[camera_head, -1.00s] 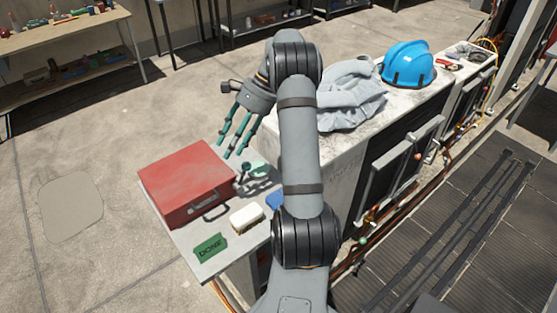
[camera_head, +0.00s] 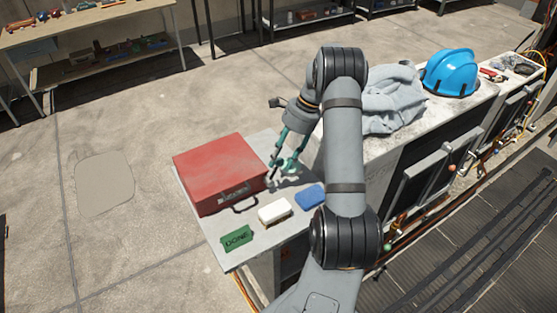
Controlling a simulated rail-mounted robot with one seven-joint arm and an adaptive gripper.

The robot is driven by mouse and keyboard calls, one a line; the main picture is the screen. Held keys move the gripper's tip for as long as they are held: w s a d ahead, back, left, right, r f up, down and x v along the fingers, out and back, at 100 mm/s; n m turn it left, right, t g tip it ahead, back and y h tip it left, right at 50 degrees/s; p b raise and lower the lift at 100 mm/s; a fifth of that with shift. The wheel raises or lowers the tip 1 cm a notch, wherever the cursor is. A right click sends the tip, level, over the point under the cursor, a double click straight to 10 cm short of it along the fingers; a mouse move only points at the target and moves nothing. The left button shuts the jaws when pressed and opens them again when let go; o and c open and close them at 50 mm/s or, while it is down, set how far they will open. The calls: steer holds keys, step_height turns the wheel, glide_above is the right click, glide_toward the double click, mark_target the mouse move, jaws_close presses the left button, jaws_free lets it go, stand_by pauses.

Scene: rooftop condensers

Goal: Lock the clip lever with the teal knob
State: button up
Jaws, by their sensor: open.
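My gripper (camera_head: 283,158), with teal fingers, is open and points down over the small table, just right of the red box. A small dark upright piece (camera_head: 274,174) stands at the fingertips and may be part of the clip lever. The fingers cover much of that spot, and the teal of the fingers and of a knob cannot be told apart there. I cannot tell whether the fingers touch it, or which position the lever is in.
The red box (camera_head: 218,170) stands close on the left. A white block (camera_head: 274,210), a blue block (camera_head: 310,196) and a green DONE card (camera_head: 237,238) lie in front. Grey cloth (camera_head: 392,100) and a blue helmet (camera_head: 450,73) sit on the unit to the right.

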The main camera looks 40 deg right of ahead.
steer(key=shift+x, duration=1.3)
steer(key=shift+c, duration=1)
jaws_close()
